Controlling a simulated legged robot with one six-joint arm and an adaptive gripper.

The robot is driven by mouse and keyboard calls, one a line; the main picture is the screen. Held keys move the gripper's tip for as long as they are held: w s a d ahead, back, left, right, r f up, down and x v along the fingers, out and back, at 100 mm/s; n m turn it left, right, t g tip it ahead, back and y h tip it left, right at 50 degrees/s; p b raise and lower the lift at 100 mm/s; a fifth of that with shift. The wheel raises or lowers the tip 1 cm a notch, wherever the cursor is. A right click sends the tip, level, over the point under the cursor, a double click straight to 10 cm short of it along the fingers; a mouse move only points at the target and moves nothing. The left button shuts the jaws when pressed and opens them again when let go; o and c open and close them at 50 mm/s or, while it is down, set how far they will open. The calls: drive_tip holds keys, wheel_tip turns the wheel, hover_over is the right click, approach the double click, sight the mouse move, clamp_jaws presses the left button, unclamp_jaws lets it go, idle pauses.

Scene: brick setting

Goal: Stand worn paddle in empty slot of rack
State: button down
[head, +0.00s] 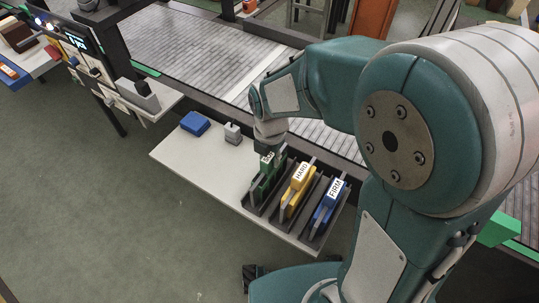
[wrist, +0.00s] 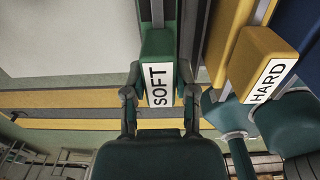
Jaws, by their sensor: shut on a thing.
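The dark rack (head: 313,229) stands on the right part of a pale table. A green paddle marked SOFT (head: 262,184) is upright at the rack's left slot. A yellow paddle marked HARD (head: 295,187) stands in the middle and a blue paddle marked FIRM (head: 327,203) at the right. My gripper (wrist: 160,78) is shut on the green handle block (wrist: 159,45), one finger on each side of the SOFT label. The yellow HARD handle (wrist: 252,62) is close beside it in the wrist view. The green paddle's lower edge is hidden, so its seating is unclear. Which paddle is worn cannot be told.
A blue block (head: 195,123) and a small grey object (head: 233,132) sit on the pale table (head: 200,160), left of the rack. Its middle is clear. A slatted conveyor (head: 190,50) runs behind. A cluttered side bench (head: 150,100) is at the left.

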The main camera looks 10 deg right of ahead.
drive_tip(key=shift+c, duration=2)
unclamp_jaws()
drive_tip(key=shift+f, duration=0.1)
wheel_tip(320, 180, up, 12)
drive_tip(key=s+d+r+m+t, duration=0.2)
drive_tip(key=s+d+m, duration=0.3)
drive_tip(key=m, duration=0.9)
drive_tip(key=s+d+r+m+t, duration=0.2)
drive_tip(key=s+d+m, duration=0.3)
drive_tip(key=m, duration=0.9)
drive_tip(key=shift+s+d+r+t, duration=0.2)
drive_tip(key=shift+s+d+t, duration=0.35)
drive_tip(key=shift+s, duration=0.7)
